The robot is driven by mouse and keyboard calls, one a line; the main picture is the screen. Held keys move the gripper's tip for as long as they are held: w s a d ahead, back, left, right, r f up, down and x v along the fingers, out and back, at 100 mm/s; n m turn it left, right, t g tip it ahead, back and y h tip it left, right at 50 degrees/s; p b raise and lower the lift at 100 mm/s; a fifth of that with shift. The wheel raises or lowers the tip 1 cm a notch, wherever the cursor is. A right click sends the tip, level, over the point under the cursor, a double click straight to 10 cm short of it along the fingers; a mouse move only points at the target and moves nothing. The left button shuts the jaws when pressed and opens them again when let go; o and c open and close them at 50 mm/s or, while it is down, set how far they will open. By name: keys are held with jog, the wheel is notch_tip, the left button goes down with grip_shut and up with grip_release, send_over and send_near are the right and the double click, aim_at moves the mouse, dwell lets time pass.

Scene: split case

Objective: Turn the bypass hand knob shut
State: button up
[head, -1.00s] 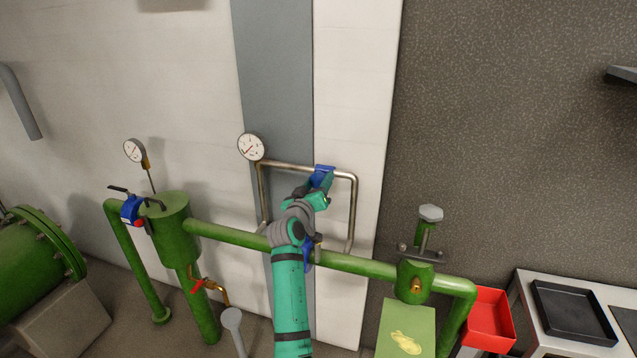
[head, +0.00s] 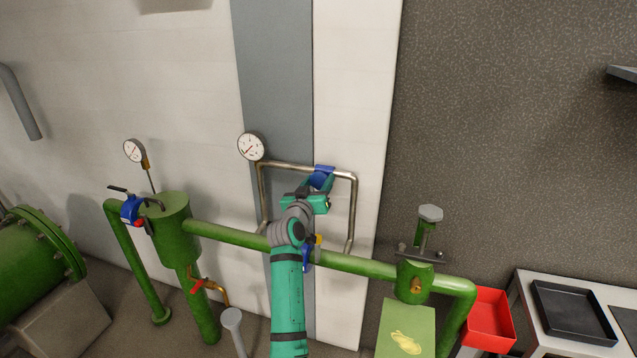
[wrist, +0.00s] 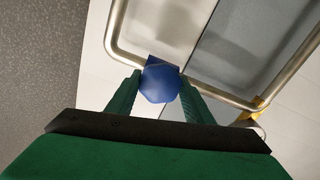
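The bypass hand knob (head: 323,171) is blue and sits on the upper run of the thin metal bypass pipe (head: 290,166). In the wrist view the knob (wrist: 160,82) shows a faceted face, straight ahead between the fingers. My gripper (head: 319,184) reaches up to it from below; in the wrist view my gripper (wrist: 160,76) has one green finger on each side. The fingertips lie against the knob's sides, with no clear gap visible. The knob's far side and stem are hidden.
A round gauge (head: 251,146) stands at the bypass pipe's left corner. The green main pipe (head: 360,266) runs below, with a blue handle (head: 307,258) close to my arm. A green valve with a grey hexagonal top (head: 430,213) stands right. A red bin (head: 490,322) is lower right.

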jog(key=o, duration=0.4)
jog(key=shift+a, duration=0.1)
jog(key=v, duration=1)
jog(key=shift+s+a, duration=0.15)
jog(key=shift+s, duration=0.25)
